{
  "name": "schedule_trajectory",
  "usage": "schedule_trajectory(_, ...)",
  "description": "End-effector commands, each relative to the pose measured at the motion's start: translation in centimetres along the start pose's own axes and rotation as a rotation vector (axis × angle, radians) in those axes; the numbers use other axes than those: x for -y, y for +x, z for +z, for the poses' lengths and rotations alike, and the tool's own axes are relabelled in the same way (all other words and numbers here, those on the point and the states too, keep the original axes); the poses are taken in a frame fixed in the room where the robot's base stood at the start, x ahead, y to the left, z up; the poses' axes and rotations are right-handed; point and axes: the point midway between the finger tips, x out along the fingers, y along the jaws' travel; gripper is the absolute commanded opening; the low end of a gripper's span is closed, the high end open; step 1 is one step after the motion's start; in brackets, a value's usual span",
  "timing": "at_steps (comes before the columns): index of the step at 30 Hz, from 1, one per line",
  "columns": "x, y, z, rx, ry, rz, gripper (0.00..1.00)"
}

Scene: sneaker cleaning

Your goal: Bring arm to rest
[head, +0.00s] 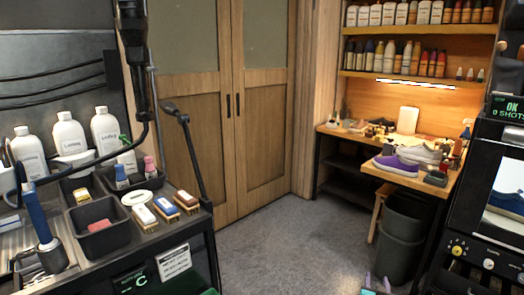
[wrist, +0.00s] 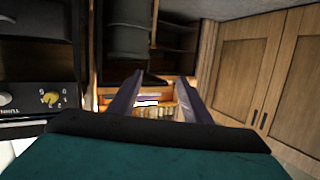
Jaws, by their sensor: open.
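My gripper (wrist: 160,86) shows in the wrist view with its two dark fingers apart and nothing between them. Its fingertips (head: 376,284) also show at the bottom edge of the head view, above the floor and left of the machine. The rest of the arm is out of the head view. The wrist view is turned upside down, with the lit bottle shelves far off beyond the fingers.
A cart (head: 150,255) with bottles, trays and brushes stands at the left. A machine with knobs (head: 488,264) stands at the right. A dark bin (head: 405,235) stands by the workbench (head: 430,184) holding sneakers. The middle floor (head: 285,240) is clear before the wooden doors (head: 235,110).

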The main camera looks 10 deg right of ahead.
Motion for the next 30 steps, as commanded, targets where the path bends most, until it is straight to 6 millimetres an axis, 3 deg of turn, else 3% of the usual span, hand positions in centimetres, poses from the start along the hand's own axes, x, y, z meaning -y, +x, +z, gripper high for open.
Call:
schedule_trajectory(1,2.2,-0.6,1.1,0.035,-0.005,-0.024,0.44)
schedule_trajectory(6,8.1,-2.5,5.6,0.159,-0.028,-0.090,0.44)
schedule_trajectory(11,13.0,-5.4,10.4,0.296,-0.063,-0.146,0.44)
schedule_trajectory(15,16.7,-8.8,15.0,0.434,-0.107,-0.189,0.44)
schedule_trajectory(20,19.8,-13.9,20.3,0.611,-0.170,-0.231,0.44)
schedule_trajectory(24,21.3,-19.1,24.7,0.776,-0.240,-0.259,0.44)
schedule_trajectory(30,21.2,-27.3,30.1,1.029,-0.349,-0.276,0.44)
